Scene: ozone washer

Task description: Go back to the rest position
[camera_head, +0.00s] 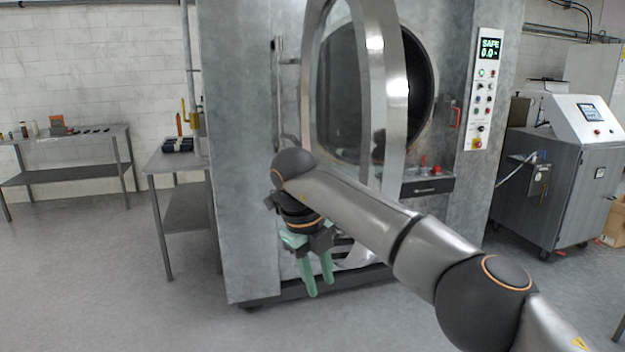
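My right arm reaches in from the lower right across the front of the washer. My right gripper (319,276) hangs at its end with green fingers pointing down. The fingers stand apart with nothing visible between them. The gripper is in front of the lower part of the ozone washer (240,150), over the floor. The washer's round door (345,85) stands open, and part of the dark round opening (418,85) shows behind it. My arm hides part of the washer's lower front. My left gripper is not in view.
A control panel (486,90) with a display reading SAFE is on the washer's right. A metal table (165,163) stands close to its left side. Another table (70,178) is at the far left wall. A grey machine cabinet (545,180) stands at right. The floor (110,270) at left is clear.

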